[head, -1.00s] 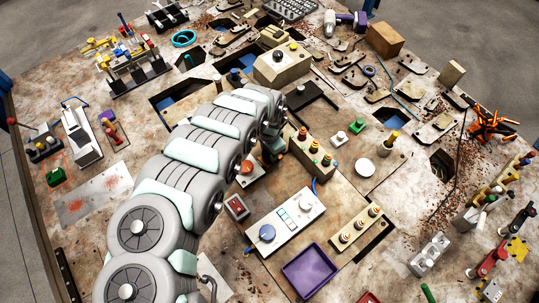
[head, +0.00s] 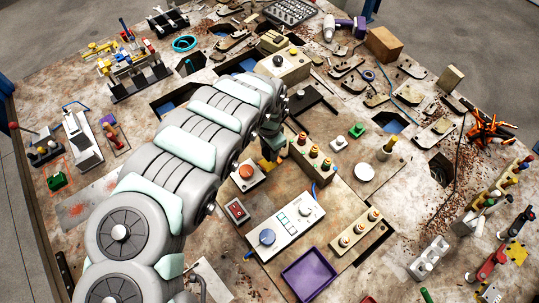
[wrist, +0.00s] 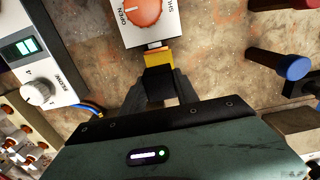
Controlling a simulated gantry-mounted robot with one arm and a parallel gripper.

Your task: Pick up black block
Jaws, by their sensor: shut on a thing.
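My gripper (wrist: 160,84) is shut on a small black block (wrist: 158,80), which shows between its dark fingers in the wrist view. A yellow piece (wrist: 158,57) shows just beyond the block, against the white box; I cannot tell if it is joined to the block. In the head view my gripper (head: 269,152) is over the middle of the table with the yellow piece (head: 267,166) just below it. The fingers hide much of the block, and I cannot tell whether it is clear of the table.
A white box with an orange knob (wrist: 143,10) is right beside the fingertips. A white control panel (head: 286,226), a row of orange-topped posts (head: 314,151) and a purple tray (head: 309,275) are near. A blue-capped post (wrist: 290,67) stands at right in the wrist view.

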